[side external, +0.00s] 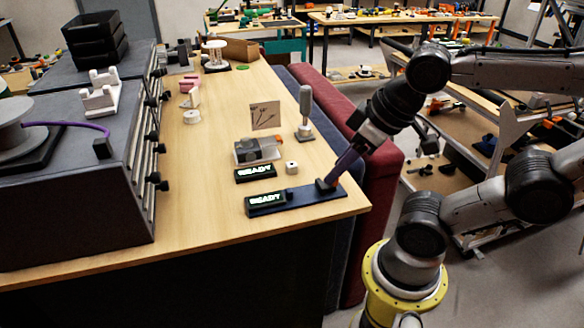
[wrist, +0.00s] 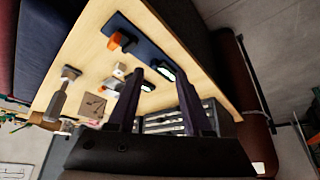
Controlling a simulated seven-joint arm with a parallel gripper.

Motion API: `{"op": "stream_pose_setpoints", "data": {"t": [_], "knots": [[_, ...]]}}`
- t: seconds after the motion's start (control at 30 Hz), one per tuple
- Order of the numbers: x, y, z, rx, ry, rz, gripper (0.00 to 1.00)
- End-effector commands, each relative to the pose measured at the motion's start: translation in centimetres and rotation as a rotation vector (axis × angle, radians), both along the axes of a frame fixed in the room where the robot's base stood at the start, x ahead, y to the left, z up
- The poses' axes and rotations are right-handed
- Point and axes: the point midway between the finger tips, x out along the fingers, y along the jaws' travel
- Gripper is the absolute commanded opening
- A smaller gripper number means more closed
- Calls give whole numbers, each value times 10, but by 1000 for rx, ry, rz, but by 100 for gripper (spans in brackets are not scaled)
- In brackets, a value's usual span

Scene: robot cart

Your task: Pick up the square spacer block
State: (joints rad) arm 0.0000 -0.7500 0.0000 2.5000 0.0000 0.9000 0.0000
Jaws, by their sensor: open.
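The small pale square block with a hole in its face, apparently the spacer block (side external: 291,167), sits on the wooden table right of the grey-and-white fixture. It also shows in the wrist view (wrist: 120,70), left of my fingers. My gripper (side external: 331,179) reaches in from the right, with its purple fingers slanting down toward the right end of the dark blue plate (side external: 295,198). In the wrist view my gripper (wrist: 158,72) has its two fingers spread apart, with nothing held between them. I cannot tell the fingertips' exact height above the plate.
Two black "READY" displays (side external: 255,173) lie near the block, one on the blue plate. A grey-and-white fixture (side external: 257,150), an upright card (side external: 265,116) and a metal post (side external: 304,115) stand behind. A large grey cabinet (side external: 80,150) fills the left. Bare table lies left of the displays.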

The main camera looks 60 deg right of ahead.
Motion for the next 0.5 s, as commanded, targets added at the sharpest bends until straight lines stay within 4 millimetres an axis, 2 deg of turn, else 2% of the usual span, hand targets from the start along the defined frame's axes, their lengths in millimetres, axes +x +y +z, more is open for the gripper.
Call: {"op": "stream_pose_setpoints", "data": {"t": [0.03, 0.1, 0.13, 0.5], "knots": [[0, 0, 0, 0, 0, 0, 50], [0, 0, 0, 0, 0, 0, 63], [0, 0, 0, 0, 0, 0, 65], [-1, 0, 0, 27, 3, -50, 65]]}}
